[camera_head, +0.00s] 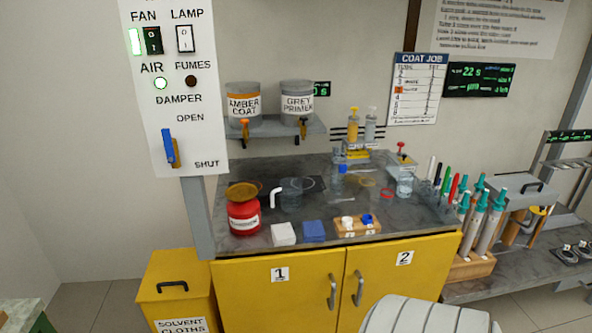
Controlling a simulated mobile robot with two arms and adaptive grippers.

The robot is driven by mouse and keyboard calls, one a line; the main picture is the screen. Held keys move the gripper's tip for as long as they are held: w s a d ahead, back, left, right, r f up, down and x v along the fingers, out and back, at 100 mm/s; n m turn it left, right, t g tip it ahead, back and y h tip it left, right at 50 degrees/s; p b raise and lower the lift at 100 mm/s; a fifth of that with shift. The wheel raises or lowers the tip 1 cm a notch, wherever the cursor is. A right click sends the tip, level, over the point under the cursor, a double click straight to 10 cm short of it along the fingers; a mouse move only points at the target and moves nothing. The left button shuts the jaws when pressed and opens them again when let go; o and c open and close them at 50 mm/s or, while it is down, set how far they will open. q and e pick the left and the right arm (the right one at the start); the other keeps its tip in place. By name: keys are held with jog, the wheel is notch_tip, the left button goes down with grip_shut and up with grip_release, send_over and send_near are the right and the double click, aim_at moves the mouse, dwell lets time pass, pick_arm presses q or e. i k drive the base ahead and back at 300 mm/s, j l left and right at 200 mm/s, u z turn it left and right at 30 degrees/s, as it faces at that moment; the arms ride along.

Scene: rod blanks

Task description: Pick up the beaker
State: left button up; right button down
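A clear glass vessel that looks like the beaker (404,186) stands upright on the dark worktop (335,203), toward its right side. A second see-through, dark-tinted vessel (291,191) stands left of the middle, with a white handle-like piece (275,198) at its left. A tall clear vessel (337,178) stands between them, farther back. Which one is meant by the beaker I cannot tell for certain.
A red can (243,212) stands at the worktop's left, with white (283,234) and blue (313,231) cloths at the front edge. A small wooden block (346,229) with bottles is beside them. Pens and teal-capped tubes (488,222) crowd the right. A shelf (270,129) overhangs the back left.

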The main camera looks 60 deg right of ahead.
aim_at(338, 186)
jog(key=z, duration=2.15)
jog(key=i+l+u, duration=0.25)
jog(key=i+l, duration=0.45)
